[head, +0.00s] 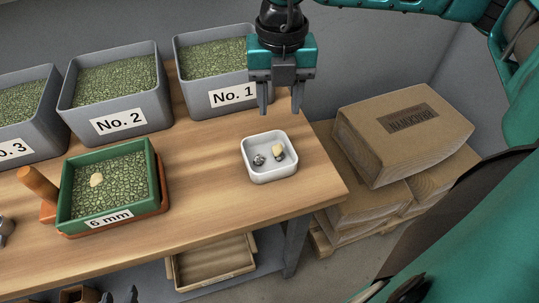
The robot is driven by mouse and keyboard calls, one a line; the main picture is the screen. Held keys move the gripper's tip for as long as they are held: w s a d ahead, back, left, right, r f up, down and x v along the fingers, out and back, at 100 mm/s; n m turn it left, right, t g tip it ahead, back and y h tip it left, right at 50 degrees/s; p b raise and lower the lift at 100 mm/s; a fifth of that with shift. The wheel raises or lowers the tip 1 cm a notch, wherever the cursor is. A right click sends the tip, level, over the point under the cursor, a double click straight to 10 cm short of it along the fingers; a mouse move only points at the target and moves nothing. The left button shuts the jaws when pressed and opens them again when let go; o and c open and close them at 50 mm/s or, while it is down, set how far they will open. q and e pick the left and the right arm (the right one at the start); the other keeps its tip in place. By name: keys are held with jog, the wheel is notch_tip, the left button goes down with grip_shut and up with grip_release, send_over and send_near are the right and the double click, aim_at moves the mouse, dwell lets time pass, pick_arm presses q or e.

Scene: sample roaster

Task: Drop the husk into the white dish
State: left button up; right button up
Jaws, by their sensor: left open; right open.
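The white dish (270,172) stands near the right end of the table. A pale husk-like piece (278,149) and a small grey lump (259,160) lie in it. Another pale husk-like piece (97,180) lies on the green beans in the green sieve marked 6 mm (108,218). My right gripper (281,108) is open and empty, pointing down above and behind the white dish, apart from it.
Grey bins of green beans, No. 1 (232,97), No. 2 (118,121) and No. 3 (15,150), line the table's back. Cardboard sacks (400,130) are stacked right of the table. A wooden tray (213,267) sits below. The tabletop between sieve and dish is clear.

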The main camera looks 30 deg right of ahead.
notch_tip(320, 180, up, 8)
jog(key=shift+r, duration=0.2)
jog(key=shift+s, duration=0.1)
dwell(0.4)
